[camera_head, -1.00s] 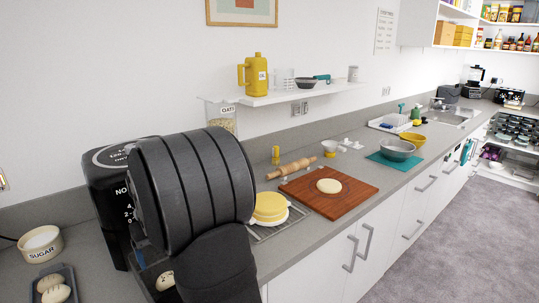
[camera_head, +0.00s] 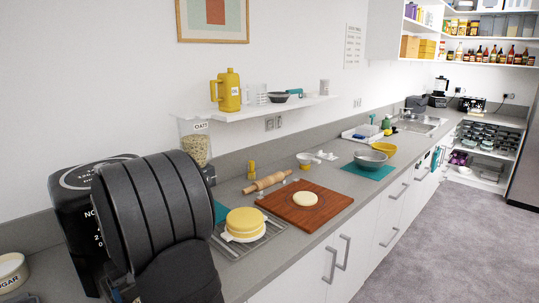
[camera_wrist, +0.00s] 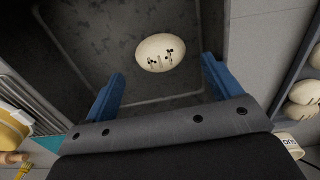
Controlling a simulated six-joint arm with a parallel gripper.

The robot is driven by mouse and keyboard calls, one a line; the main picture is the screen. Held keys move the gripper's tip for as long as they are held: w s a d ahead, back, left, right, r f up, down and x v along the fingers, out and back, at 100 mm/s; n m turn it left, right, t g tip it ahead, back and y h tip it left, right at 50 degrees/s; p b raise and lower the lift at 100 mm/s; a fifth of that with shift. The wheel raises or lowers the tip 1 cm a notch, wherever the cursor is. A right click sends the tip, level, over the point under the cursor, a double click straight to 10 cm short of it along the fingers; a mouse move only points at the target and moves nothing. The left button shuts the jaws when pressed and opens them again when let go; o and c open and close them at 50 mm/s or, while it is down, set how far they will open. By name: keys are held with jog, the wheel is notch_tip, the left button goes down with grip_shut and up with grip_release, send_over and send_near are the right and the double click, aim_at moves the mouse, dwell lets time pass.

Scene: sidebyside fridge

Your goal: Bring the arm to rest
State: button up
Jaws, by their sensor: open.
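My gripper (camera_wrist: 163,72) shows in the wrist view with its two blue fingers spread apart and nothing between their tips. A pale round bun (camera_wrist: 160,52) with dark marks on top lies on a dark tray-like surface (camera_wrist: 85,45), just beyond the fingertips. I cannot tell the gap between the fingers and that surface. In the head view, my dark arm fills the lower left and hides my gripper and the bun.
A black appliance (camera_head: 75,190) stands close beside my arm. A yellow cake (camera_head: 244,223) sits on a rack to its right. Beyond are a rolling pin (camera_head: 267,181), a board (camera_head: 312,212) with dough and a wall shelf (camera_head: 268,104). The floor (camera_head: 440,230) at right is clear.

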notch_tip(320, 180, down, 3)
jog(key=shift+r, duration=0.1)
notch_tip(320, 180, up, 10)
jog(key=r, duration=0.1)
notch_tip(320, 180, down, 12)
jog(key=shift+f, duration=0.25)
notch_tip(320, 180, up, 11)
jog(key=s+a, duration=1)
jog(key=s, duration=0.3)
jog(key=s+a+f, duration=0.2)
jog(key=a, duration=0.1)
jog(key=s+a+f, duration=0.2)
jog(key=a, duration=0.1)
jog(key=s+a+f, duration=0.2)
jog(key=s+a, duration=0.1)
jog(key=shift+a+f, duration=0.2)
jog(key=shift+f, duration=0.2)
notch_tip(320, 180, down, 4)
jog(key=shift+r, duration=0.8)
